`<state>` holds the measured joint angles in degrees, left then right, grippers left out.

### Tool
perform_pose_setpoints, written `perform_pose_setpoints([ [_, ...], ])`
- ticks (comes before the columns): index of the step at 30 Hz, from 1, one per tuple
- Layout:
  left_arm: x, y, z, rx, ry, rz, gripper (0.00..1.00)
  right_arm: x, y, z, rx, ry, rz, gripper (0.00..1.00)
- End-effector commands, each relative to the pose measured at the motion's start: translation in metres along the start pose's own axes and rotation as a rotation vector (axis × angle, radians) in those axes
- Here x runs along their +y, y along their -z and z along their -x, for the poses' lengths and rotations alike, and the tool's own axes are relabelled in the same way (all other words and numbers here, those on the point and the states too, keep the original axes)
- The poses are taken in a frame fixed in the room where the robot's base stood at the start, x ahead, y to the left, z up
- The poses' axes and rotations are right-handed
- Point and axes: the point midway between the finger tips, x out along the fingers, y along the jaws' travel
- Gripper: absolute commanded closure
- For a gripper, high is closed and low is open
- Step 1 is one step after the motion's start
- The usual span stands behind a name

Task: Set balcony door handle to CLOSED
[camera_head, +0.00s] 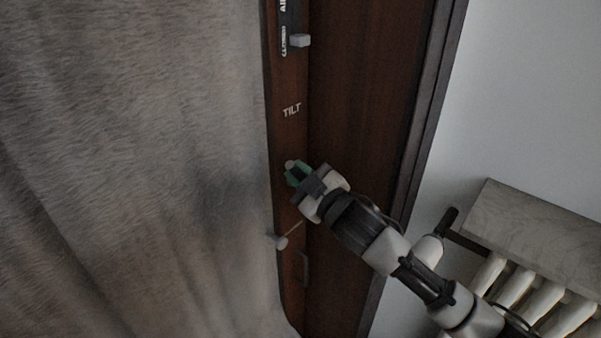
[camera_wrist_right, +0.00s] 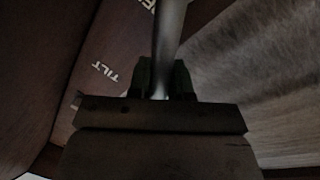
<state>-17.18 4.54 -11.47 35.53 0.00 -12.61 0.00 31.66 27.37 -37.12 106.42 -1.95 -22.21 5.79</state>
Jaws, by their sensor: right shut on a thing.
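The balcony door's dark brown wooden frame (camera_head: 350,80) runs up the middle of the head view. The white word TILT (camera_head: 291,110) is on it, and shows also in the right wrist view (camera_wrist_right: 105,71). My right gripper (camera_head: 297,174), with green fingertips, is at the frame below that word. In the right wrist view, the grey metal door handle (camera_wrist_right: 169,35) runs between the fingers of my right gripper (camera_wrist_right: 163,80), which is shut on it. The fingers and gripper body hide part of the handle. My left gripper is not in view.
A grey curtain (camera_head: 130,150) hangs left of the frame, close to my right gripper. A white radiator (camera_head: 530,295) under a wooden shelf (camera_head: 535,225) stands at the right, near my right arm.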

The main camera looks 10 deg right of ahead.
Motion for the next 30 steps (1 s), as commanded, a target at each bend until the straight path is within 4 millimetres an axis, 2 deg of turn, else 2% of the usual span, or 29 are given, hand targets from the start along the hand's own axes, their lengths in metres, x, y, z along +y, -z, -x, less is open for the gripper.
perform_pose_setpoints([
  [9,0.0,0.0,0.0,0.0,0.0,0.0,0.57,0.0,0.0,0.0,0.001,0.001,0.001,1.0],
  [10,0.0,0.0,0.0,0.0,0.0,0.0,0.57,0.0,0.0,0.0,0.0,0.001,0.001,0.77],
  [14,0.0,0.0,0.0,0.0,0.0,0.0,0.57,0.0,0.0,0.0,0.0,0.001,0.0,0.57],
  [24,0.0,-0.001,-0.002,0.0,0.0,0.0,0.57,-0.001,-0.001,0.003,0.0,0.0,0.0,0.56],
  [26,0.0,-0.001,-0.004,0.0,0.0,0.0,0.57,-0.001,-0.001,0.009,0.001,0.0,0.0,0.56],
  [30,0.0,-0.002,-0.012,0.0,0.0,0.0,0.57,-0.003,-0.003,0.033,-0.001,0.002,0.001,0.56],
])
